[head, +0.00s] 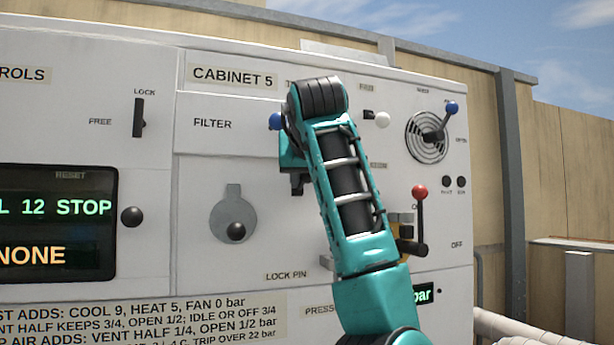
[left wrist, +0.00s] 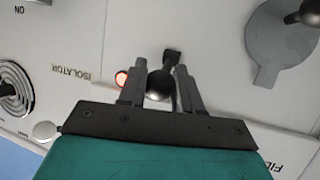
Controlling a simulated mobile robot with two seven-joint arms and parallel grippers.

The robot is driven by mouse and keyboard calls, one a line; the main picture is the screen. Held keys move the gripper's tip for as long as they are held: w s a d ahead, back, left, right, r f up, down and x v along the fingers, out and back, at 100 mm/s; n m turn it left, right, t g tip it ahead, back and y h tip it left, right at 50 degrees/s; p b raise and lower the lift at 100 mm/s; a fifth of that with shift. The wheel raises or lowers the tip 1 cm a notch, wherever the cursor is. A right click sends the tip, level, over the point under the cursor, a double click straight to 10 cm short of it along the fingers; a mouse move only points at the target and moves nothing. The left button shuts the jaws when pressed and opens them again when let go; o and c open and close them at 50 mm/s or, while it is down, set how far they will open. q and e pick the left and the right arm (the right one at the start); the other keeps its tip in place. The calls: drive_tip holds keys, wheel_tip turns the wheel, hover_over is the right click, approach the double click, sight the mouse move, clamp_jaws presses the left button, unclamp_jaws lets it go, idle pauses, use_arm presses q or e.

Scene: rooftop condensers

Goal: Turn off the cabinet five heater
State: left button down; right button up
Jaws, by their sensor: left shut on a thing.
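The cabinet five panel, labelled CABINET 5 (head: 232,76), fills the middle of the head view. My left gripper (head: 298,183) is against it, to the right of the FILTER disc, partly hidden by my own arm. In the left wrist view the fingers of my left gripper (left wrist: 160,73) are shut on a black ball knob (left wrist: 160,87) of a small dark lever (left wrist: 173,56). A lit red lamp (left wrist: 122,78) shows beside the left finger, near the label ISOLATOR (left wrist: 83,73). No heater label is readable. My right gripper is not in view.
A blue ball (head: 275,121) sits left of my gripper. A red-knobbed lever (head: 420,192), a white knob (head: 382,119) and a round dial with a blue-knobbed handle (head: 452,107) are to the right. The grey filter disc (head: 233,205) is close by. My arm covers the panel's middle.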

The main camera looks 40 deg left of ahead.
sight(307, 201)
use_arm(q)
drive_tip(key=shift+f+y+b, duration=0.4)
drive_tip(key=shift+b, duration=0.4)
wheel_tip(307, 201, down, 4)
drive_tip(key=m+t+y+b, duration=0.1)
drive_tip(key=t+y+b, duration=0.2)
drive_tip(key=b, duration=0.2)
drive_tip(key=m+t+y+b, duration=0.1)
drive_tip(key=t+y+b, duration=0.1)
drive_tip(key=b, duration=0.4)
drive_tip(key=shift+f+m+t+y, duration=0.15)
drive_tip(key=shift+m+t+y, duration=0.2)
drive_tip(key=shift+t, duration=0.25)
drive_tip(key=shift+f+t+y, duration=0.1)
drive_tip(key=shift+t+y, duration=0.15)
drive_tip(key=shift+t, duration=0.05)
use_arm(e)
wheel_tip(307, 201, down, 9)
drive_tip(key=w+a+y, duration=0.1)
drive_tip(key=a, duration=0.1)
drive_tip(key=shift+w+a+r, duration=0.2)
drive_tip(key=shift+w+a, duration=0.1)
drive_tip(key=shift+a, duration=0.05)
use_arm(q)
drive_tip(key=c, duration=0.8)
unclamp_jaws()
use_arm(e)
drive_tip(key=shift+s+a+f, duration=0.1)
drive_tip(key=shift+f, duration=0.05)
